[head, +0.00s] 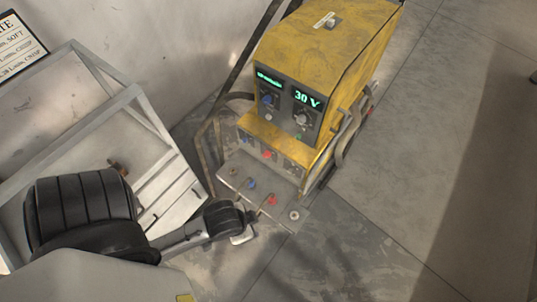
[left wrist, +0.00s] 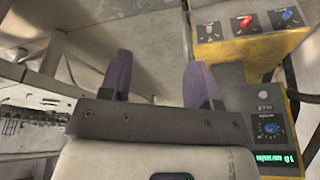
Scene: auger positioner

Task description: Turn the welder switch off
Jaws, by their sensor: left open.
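The yellow welder (head: 345,45) stands on the floor in the upper middle of the head view. Its front panel is lit and one display (head: 307,99) reads 30 V. A small switch-like part (head: 330,22) with a pale label sits on its top; its position is too small to tell. The left wrist view shows the front inverted, with a blue knob (left wrist: 270,128) and a lit green display (left wrist: 275,160). My left gripper (left wrist: 158,82) has its two purple fingers apart and nothing between them. In the head view, my left arm ends low before the welder; the fingers are not clear. My right gripper is not in view.
Red and blue sockets (head: 267,154) line the welder's lower front, above a grey ledge (head: 235,168) with short cables. Dark bars and cables flank the welder. A pale metal frame (head: 110,95) stands at left. The floor (head: 440,130) to the right is clear.

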